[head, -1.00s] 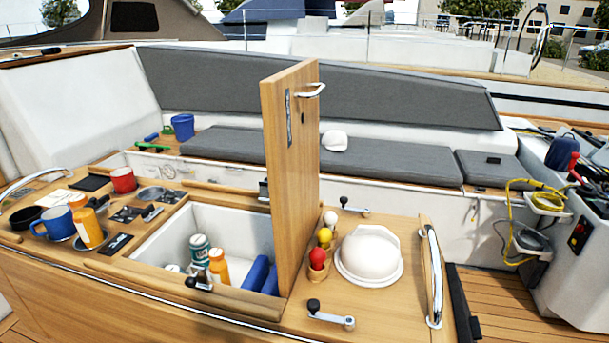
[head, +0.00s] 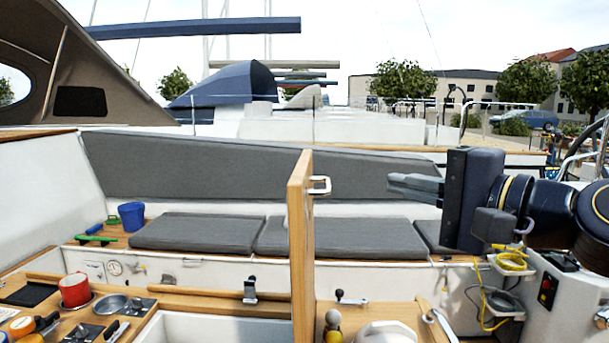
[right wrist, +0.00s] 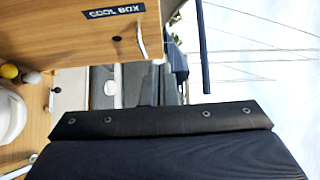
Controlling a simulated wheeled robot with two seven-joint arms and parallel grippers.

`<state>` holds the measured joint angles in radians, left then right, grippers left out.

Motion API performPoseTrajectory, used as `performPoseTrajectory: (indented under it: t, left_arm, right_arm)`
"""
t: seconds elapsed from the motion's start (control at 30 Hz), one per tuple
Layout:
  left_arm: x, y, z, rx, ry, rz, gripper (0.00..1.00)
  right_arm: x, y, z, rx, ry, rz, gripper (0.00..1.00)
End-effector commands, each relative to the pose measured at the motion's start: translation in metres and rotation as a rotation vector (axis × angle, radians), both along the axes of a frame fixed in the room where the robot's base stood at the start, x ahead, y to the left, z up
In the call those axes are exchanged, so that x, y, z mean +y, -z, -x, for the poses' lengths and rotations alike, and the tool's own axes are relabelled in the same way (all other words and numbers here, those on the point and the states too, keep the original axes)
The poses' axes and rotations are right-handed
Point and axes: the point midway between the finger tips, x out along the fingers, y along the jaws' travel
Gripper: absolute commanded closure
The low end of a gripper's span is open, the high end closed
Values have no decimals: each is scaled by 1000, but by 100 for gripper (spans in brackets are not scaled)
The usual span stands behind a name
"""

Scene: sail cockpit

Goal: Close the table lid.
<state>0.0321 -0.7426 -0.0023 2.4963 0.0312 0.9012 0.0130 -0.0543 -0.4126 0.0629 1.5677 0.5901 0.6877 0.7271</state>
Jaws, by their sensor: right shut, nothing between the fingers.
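The wooden table lid (head: 301,245) stands upright, edge-on to me, over the table in the head view. A small chrome handle (head: 321,187) sits near its top on the right face. In the right wrist view the lid (right wrist: 75,22) shows a broad face with a "COOL BOX" label (right wrist: 113,12) and the handle (right wrist: 141,37). The white open compartment (head: 215,328) lies left of the lid, mostly cut off below. My right gripper (head: 400,187) is shut and empty, pointing left, to the right of the lid and apart from it. My left gripper is out of view.
Right of the lid stand eggcup-like holders with coloured balls (head: 333,320) and a white domed object (head: 386,332). Grey cushions (head: 340,238) line the bench behind.

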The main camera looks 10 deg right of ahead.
Motion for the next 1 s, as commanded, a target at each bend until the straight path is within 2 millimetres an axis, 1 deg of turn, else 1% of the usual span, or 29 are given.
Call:
performPoseTrajectory:
  t: [0.17, 0.4, 0.5, 0.6, 0.7, 0.83, 1.0]
  left_arm:
    - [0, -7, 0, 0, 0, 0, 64]
    - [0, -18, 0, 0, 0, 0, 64]
    - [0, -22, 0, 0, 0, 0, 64]
    - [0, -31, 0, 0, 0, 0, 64]
    - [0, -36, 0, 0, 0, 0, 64]
    - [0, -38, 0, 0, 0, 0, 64]
    - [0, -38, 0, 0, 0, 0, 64]
  right_arm:
    - [14, 1, -24, 6, -4, 4, 100]
    - [39, 2, -70, 7, -4, 5, 100]
    - [49, 2, -87, 5, -4, 6, 100]
    - [65, 1, -88, 3, -4, 9, 100]
    - [76, 2, -92, 3, -2, 6, 100]
    - [83, 4, -94, 1, 0, 8, 100]
    - [85, 5, -94, 2, 0, 7, 100]
